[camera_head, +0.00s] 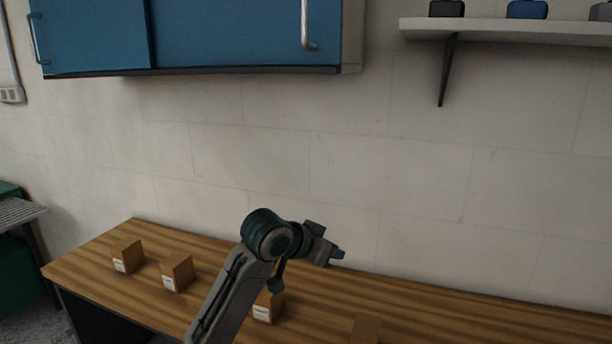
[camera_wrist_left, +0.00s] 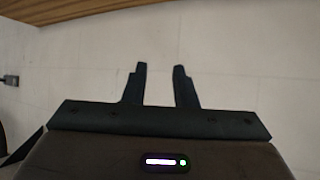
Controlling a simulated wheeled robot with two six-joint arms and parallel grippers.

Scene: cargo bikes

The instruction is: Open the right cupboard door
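The blue wall cupboard hangs at the upper left of the head view, its top cut off by the frame. Its right door (camera_head: 230,32) looks shut and carries a pale vertical bar handle (camera_head: 305,24) near its right edge. My left gripper (camera_head: 335,254) is above the table, well below the cupboard and slightly right of the handle, touching neither. In the left wrist view, its two dark fingers (camera_wrist_left: 160,70) stand apart with nothing between them and the pale wall behind. My right gripper is not in view.
A wooden table (camera_head: 450,309) runs along the wall, with several small cardboard boxes (camera_head: 177,272) on it. A wall shelf (camera_head: 520,28) on a black bracket holds several dark and blue items, right of the cupboard. The wall between cupboard and table is clear.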

